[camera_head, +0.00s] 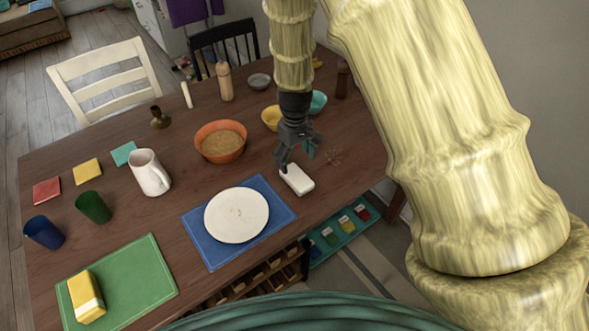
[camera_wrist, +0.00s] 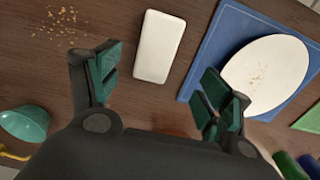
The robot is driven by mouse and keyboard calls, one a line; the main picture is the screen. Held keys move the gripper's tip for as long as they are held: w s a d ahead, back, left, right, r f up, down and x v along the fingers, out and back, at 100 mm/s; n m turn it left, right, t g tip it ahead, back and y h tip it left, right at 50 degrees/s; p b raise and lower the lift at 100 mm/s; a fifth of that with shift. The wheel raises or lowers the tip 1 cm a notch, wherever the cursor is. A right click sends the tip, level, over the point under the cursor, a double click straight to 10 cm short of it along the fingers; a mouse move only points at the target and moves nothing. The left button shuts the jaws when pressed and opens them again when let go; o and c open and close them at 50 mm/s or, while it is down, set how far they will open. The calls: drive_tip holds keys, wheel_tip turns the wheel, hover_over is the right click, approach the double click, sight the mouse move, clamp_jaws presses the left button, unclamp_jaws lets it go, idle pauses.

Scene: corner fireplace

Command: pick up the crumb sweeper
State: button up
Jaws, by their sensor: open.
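The crumb sweeper looks to be the small white rounded block (camera_head: 297,179) on the wooden table, just right of the blue placemat. In the wrist view the white block (camera_wrist: 159,46) lies flat, with its near end in line with the gap between my fingers. My gripper (camera_head: 297,160) is open and empty, over the far side of the block. In the wrist view my gripper (camera_wrist: 160,95) shows both dark green fingertips spread apart, one on each side of the block's near end. I cannot tell the exact height of the fingers above the table.
A white plate (camera_head: 237,214) with crumbs lies on a blue placemat (camera_head: 200,240) close by. Loose crumbs (camera_wrist: 60,25) lie on the table (camera_head: 330,185). An orange bowl (camera_head: 220,133), yellow bowl (camera_head: 270,118) and teal bowl (camera_head: 318,101) stand behind. A white pitcher (camera_head: 149,172) stands left.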

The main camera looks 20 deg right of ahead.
sight(297, 176)
drive_tip(key=shift+w+a, duration=0.2)
drive_tip(key=shift+w, duration=0.25)
drive_tip(key=shift+a+f, duration=0.1)
drive_tip(key=shift+f, duration=0.15)
drive_tip(key=f, duration=0.2)
drive_tip(key=f+p, duration=0.1)
drive_tip(key=f, duration=0.1)
drive_tip(key=shift+s+d+f, duration=0.1)
drive_tip(key=shift+d, duration=0.25)
drive_tip(key=shift+s+f, duration=0.15)
drive_tip(key=shift+f, duration=0.1)
drive_tip(key=shift+s+d+f+p, duration=0.1)
drive_tip(key=shift+d+f+p, duration=0.05)
drive_tip(key=shift+f+p, duration=0.4)
drive_tip(key=shift+d+f+p, duration=0.1)
drive_tip(key=shift+f+p, duration=0.3)
drive_tip(key=shift+f, duration=1.5)
drive_tip(key=c, duration=1.2)
